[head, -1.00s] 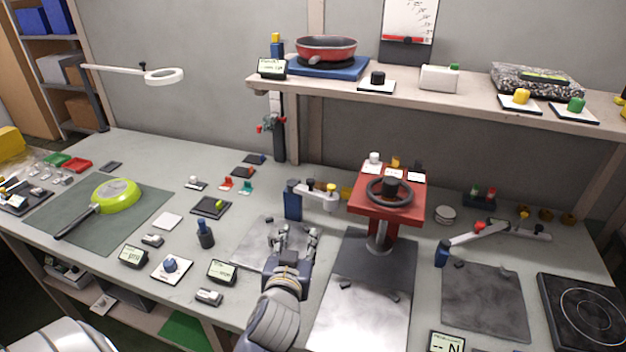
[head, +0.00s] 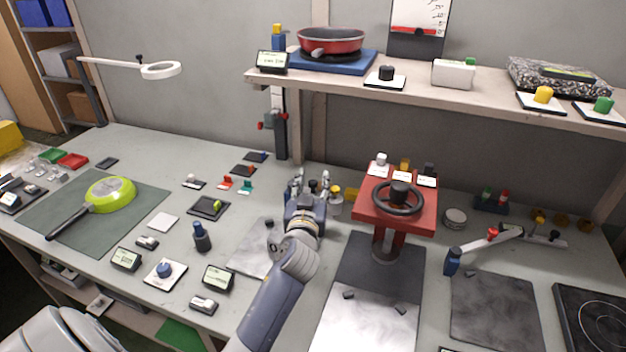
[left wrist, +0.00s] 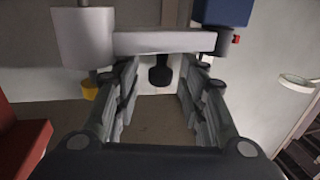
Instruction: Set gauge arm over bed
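The gauge arm is a pale bar (left wrist: 165,42) on a blue post (left wrist: 222,12). In the left wrist view, the bar crosses just beyond my fingertips. Its free end has a pale cylinder (left wrist: 83,38) with a yellow tip (left wrist: 90,89). In the head view, my left gripper (head: 311,185) hides the post and most of the bar; the cylinder end (head: 336,206) shows to its right. My left gripper is open, its fingers (left wrist: 160,68) apart with nothing held. A grey bed plate (head: 252,250) lies in front, partly behind my arm. My right gripper is not seen.
A red press with a black handwheel (head: 398,198) stands close to the right. A second jointed arm on a blue post (head: 452,262) stands farther right beside a dark plate (head: 495,315). A shelf (head: 440,92) runs above the back of the bench.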

